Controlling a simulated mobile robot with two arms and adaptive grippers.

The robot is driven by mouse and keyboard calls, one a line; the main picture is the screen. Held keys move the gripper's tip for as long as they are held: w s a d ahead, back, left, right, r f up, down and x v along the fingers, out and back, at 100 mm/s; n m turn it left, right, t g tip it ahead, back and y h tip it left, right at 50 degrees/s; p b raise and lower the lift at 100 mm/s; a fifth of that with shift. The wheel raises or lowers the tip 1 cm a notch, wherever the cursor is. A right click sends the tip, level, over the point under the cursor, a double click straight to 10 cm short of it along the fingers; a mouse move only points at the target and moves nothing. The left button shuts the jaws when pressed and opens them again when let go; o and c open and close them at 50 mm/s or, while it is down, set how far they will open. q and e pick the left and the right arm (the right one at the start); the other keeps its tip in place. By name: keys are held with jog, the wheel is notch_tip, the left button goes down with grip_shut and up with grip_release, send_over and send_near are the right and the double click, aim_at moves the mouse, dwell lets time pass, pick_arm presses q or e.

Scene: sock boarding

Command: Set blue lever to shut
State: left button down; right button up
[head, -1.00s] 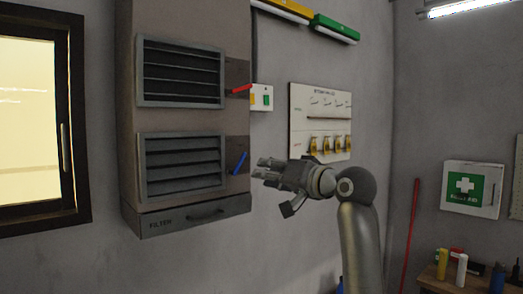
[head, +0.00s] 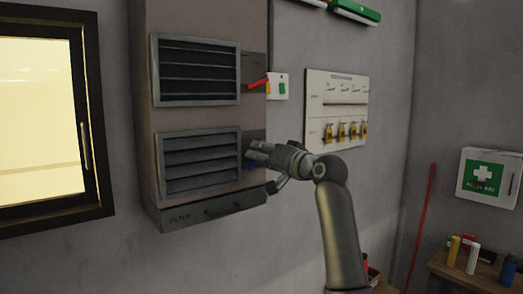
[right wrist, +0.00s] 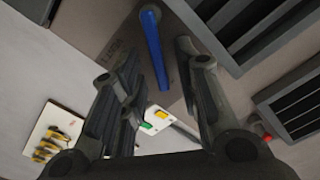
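The blue lever (right wrist: 153,50) is on the side of the grey-brown vent cabinet (head: 142,95), by the lower louvred vent. In the head view only a sliver of blue shows behind my right gripper (head: 256,150), so its angle is hard to read there. In the right wrist view the lever stands between the two spread fingers of my right gripper (right wrist: 158,62). The fingers are open, with gaps on both sides of the lever. I cannot tell whether either finger touches it. My left gripper is not in view.
A red lever (head: 257,83) sits above, by the upper vent. A small switch plate (head: 278,87) and a panel with yellow tags (head: 337,90) are on the wall to the right. A first aid box (head: 489,176) and a bench with bottles stand further right.

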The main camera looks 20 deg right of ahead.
jog(key=shift+c, duration=0.5)
grip_shut()
jog(key=shift+s+a+n, duration=0.1)
jog(key=shift+n, duration=0.2)
jog(key=shift+s+a+r+n+b, duration=0.15)
jog(key=shift+a+n+b, duration=0.2)
jog(key=shift+n, duration=0.7)
jog(key=shift+s+a+r+n+b, duration=0.15)
jog(key=shift+a+n+b, duration=0.2)
jog(key=shift+n, duration=0.75)
jog(key=shift+s+a+r+n+b, duration=0.15)
jog(key=shift+a+n+b, duration=0.2)
jog(key=shift+n, duration=0.7)
jog(key=shift+a, duration=0.1)
jog(key=shift+o, duration=0.5)
grip_release()
